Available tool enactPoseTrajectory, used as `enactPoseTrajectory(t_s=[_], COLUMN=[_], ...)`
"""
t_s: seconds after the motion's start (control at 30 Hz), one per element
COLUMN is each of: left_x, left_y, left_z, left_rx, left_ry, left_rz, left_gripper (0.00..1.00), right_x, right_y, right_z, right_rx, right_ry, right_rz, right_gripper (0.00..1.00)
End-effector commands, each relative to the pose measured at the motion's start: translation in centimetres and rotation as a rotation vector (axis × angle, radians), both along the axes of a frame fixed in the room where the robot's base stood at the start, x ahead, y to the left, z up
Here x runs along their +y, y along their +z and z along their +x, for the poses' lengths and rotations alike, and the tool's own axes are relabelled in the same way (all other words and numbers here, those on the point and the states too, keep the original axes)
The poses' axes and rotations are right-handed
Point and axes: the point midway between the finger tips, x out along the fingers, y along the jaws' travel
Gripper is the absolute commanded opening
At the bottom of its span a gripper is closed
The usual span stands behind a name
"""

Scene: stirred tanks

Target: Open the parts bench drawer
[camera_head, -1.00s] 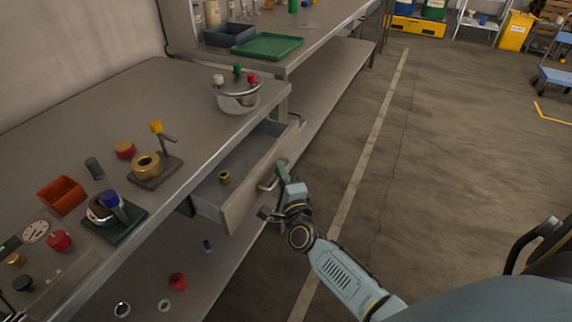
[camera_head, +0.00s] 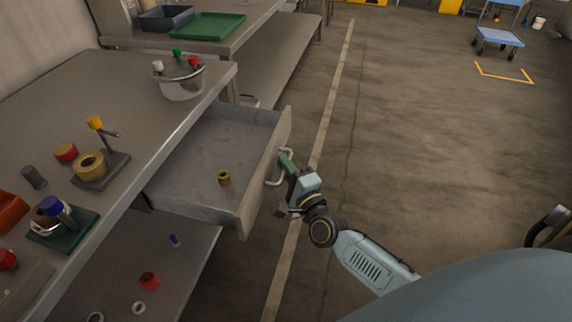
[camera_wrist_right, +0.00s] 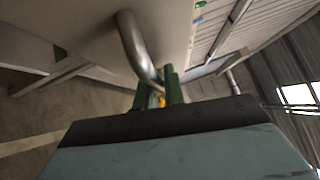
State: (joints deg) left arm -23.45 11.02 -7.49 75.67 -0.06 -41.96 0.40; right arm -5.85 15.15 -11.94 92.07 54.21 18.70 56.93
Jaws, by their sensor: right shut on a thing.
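The parts bench drawer (camera_head: 205,150) is pulled well out from under the bench top (camera_head: 60,130). A small brass ring-shaped part (camera_head: 224,178) lies inside it. The drawer's curved metal handle (camera_head: 277,182) is on its front panel (camera_head: 268,165). My right gripper (camera_head: 288,168) is at the handle, its green fingers shut on it. In the right wrist view the handle (camera_wrist_right: 132,42) runs down between the green fingers (camera_wrist_right: 170,88). My left gripper is not in view.
The bench top carries a metal pot (camera_head: 182,80), a brass ring on a stand (camera_head: 90,166) and a green-based part (camera_head: 62,225). The lower shelf (camera_head: 180,265) holds a red part (camera_head: 149,281) and small rings. The floor (camera_head: 430,130) to the right is clear, with a blue cart (camera_head: 500,37) farther off.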

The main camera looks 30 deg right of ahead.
Motion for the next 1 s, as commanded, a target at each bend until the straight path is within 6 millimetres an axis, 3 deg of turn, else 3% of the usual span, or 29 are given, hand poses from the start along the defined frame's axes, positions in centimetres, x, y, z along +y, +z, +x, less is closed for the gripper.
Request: enactPoseTrajectory(t_s=[0.17, 0.2, 0.27, 0.63, 0.77, 1.0], left_x=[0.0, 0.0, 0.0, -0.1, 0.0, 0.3], left_y=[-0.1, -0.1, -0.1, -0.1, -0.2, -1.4], left_z=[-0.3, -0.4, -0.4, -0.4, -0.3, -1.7], left_rx=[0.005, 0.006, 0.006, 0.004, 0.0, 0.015], left_ry=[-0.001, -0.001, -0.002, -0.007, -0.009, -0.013], left_rz=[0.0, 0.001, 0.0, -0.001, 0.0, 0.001], left_gripper=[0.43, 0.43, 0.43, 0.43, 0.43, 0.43], right_x=[0.0, 0.0, 0.0, 0.0, 0.0, 0.0], right_y=[0.0, 0.0, 0.0, -0.1, -0.4, -1.1], right_z=[0.0, 0.0, 0.0, -0.8, -2.9, -8.4], right_rx=[0.001, 0.001, 0.001, 0.002, 0.004, 0.005], right_ry=[0.001, 0.001, 0.0, 0.0, 0.0, 0.002], right_rz=[-0.001, -0.001, -0.001, -0.001, -0.001, -0.001], right_gripper=[0.0, 0.15, 0.2, 0.2, 0.2, 0.2])
